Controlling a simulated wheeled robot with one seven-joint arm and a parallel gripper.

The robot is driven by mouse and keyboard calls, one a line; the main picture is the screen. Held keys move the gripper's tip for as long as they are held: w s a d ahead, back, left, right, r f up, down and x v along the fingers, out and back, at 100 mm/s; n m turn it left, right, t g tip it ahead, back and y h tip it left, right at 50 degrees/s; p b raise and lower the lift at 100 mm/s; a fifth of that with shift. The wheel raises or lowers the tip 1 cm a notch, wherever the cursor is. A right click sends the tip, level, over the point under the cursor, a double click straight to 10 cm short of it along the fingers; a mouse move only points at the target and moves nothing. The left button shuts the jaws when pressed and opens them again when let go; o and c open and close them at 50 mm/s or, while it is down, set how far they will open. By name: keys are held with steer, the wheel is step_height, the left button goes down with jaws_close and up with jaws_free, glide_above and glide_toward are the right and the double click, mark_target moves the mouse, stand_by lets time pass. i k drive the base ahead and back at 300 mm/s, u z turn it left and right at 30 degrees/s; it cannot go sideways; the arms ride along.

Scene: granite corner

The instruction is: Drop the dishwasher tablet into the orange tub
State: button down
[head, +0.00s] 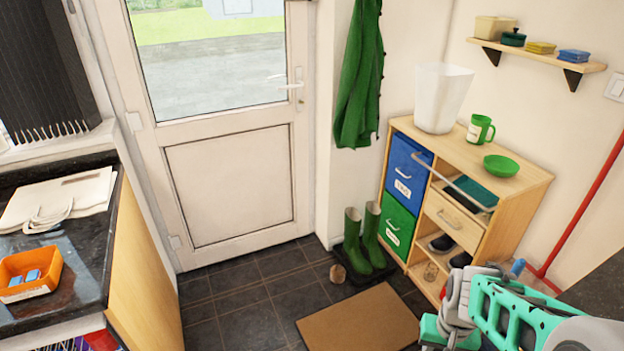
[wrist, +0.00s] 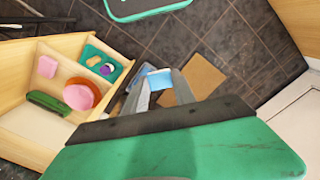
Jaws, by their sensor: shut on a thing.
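The orange tub (head: 44,288) sits on the dark counter at the far left of the head view, with two small blue pieces inside it. In the wrist view my gripper (wrist: 160,88) is shut on the light blue dishwasher tablet (wrist: 158,79), which shows between the two grey fingertips. The tub does not show in the wrist view. In the head view my arm is at the bottom right, far from the tub; I cannot make out the fingers there.
A white bag (head: 60,200) lies behind the tub. A shelf unit (head: 520,185) stands at the right. A brown mat (head: 360,320) and green boots (head: 362,240) are on the floor. In the wrist view, an open wooden drawer (wrist: 30,125) holds several items at left.

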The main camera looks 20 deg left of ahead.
mark_target(55, 274)
steer(key=i, duration=0.5)
steer(key=u, duration=1.5)
steer(key=i, duration=1)
steer(key=u, duration=0.55)
